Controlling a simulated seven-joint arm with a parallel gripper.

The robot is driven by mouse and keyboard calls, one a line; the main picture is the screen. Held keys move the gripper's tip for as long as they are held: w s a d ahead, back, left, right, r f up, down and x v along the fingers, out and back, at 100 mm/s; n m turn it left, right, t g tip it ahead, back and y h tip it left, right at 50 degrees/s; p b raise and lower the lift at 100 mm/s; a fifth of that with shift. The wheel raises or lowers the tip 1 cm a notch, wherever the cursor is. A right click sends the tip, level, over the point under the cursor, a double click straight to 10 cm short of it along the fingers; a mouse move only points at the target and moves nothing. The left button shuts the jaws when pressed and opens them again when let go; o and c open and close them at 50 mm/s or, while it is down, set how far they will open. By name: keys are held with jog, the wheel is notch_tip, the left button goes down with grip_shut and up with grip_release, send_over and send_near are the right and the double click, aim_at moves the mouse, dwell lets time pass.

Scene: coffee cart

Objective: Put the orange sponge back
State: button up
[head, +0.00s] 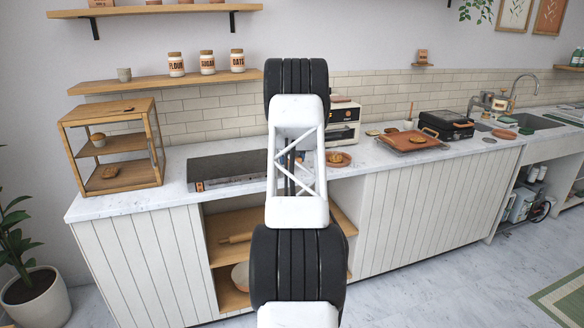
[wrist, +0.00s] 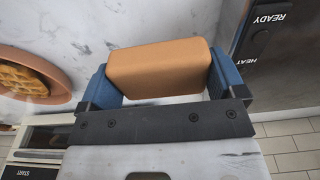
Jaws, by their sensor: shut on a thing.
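The orange sponge (wrist: 158,68) is a rounded block in the wrist view. My gripper (wrist: 162,78) is shut on it, with one blue finger at each end. The sponge is over the white marble counter (wrist: 110,22); its height above the counter is hard to tell.
A waffle plate (wrist: 72,75) is left of the sponge in the wrist view; a black appliance marked READY and HEAT (wrist: 275,55) is close on the right. In the head view, a tray (head: 388,143), black grill (head: 447,125) and sink (head: 535,121) lie right; a wooden cabinet (head: 108,145) stands left.

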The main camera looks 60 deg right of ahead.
jog(key=shift+f, duration=0.1)
jog(key=shift+f, duration=1.8)
jog(key=shift+f, duration=0.1)
jog(key=o, duration=0.6)
jog(key=r, duration=0.8)
jog(key=s+a+r, duration=0.1)
jog(key=r, duration=0.3)
jog(key=shift+r, duration=0.1)
